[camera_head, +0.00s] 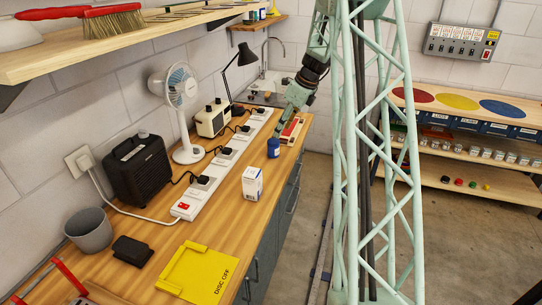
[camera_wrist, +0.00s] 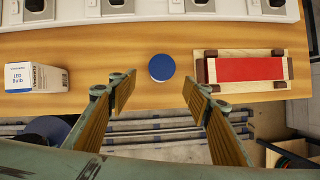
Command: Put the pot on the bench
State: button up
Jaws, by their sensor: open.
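A small blue pot (camera_head: 273,148) stands upright on the wooden bench (camera_head: 225,205), near its front edge. In the wrist view the blue round top of the pot (camera_wrist: 161,67) shows just ahead of the gap between my fingers. My gripper (camera_wrist: 160,84) is open and empty, with one finger to each side of the pot's line and no visible contact. In the head view my gripper (camera_head: 281,136) is just behind and above the pot; its fingertips are hard to make out.
An LED bulb box (camera_head: 252,183) stands left of the pot in the wrist view; a red-topped wooden block (camera_wrist: 248,69) lies right. A white power strip (camera_head: 222,158) runs behind.

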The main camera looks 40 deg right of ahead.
jog(key=s+a+r+n, duration=0.4)
jog(key=a+r, duration=0.3)
jog(key=a, duration=0.3)
jog(key=s+a+r+n, duration=0.3)
jog(key=a+r+n, duration=0.2)
jog(key=a+r, duration=0.4)
jog(key=s+a+r+n, duration=0.4)
jog(key=a+r, duration=0.2)
jog(key=a, duration=0.5)
jog(key=s+a+r+n+g, duration=0.1)
jog(key=s+a+r+n, duration=0.5)
jog(key=s+a, duration=0.5)
jog(key=s+a+n, duration=0.3)
jog(key=s+n, duration=0.1)
jog(key=s, duration=0.5)
jog(key=s+a+f+n+h, duration=0.1)
jog(key=s+a+n, duration=0.2)
jog(key=s, duration=0.6)
jog(key=s+a+n, duration=0.4)
jog(key=s+n, duration=0.1)
jog(key=s, duration=0.4)
jog(key=shift+f+n+h, duration=0.25)
jog(key=shift+n+h, duration=0.05)
jog(key=shift+n, duration=0.1)
